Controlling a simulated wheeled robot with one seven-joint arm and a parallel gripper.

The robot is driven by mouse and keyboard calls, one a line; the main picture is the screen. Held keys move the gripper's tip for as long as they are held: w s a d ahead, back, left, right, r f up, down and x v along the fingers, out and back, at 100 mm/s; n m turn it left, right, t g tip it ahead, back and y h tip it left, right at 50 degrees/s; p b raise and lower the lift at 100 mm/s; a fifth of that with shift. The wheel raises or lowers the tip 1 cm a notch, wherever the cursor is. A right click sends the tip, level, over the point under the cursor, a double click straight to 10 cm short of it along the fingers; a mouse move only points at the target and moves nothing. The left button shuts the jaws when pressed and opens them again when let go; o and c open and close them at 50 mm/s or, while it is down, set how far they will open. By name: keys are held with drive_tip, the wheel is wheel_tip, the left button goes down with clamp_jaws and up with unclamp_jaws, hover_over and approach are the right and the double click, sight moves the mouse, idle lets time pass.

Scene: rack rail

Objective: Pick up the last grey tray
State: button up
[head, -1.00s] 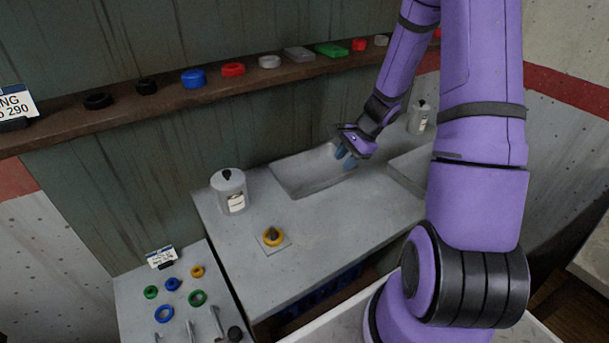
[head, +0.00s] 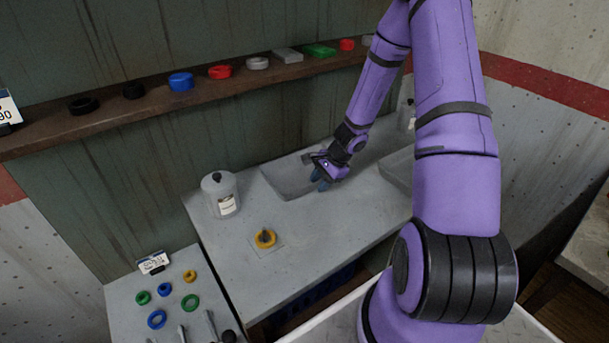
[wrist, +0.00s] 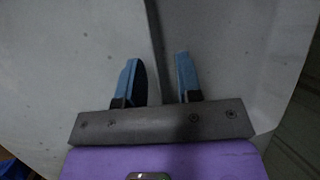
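A shallow grey tray (head: 284,180) lies on the grey bench top in the head view. A second grey tray (head: 399,168) lies to its right, partly hidden by my arm. My gripper (head: 321,181) is over the right part of the first tray, near its front rim. In the wrist view my gripper (wrist: 158,80) has its two blue fingers apart. A thin dark upright strip, which looks like a tray wall, runs between them. I cannot tell whether either finger touches it. Nothing is clamped.
A white lidded canister (head: 221,197) stands left of the first tray. A shelf (head: 150,104) with several coloured parts runs along the wall behind. A lower table (head: 130,296) holds rings and tools.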

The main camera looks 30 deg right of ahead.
drive_tip(key=shift+a+f, duration=0.1)
drive_tip(key=shift+f, duration=0.15)
drive_tip(key=shift+c, duration=0.2)
clamp_jaws()
drive_tip(key=shift+r, duration=0.1)
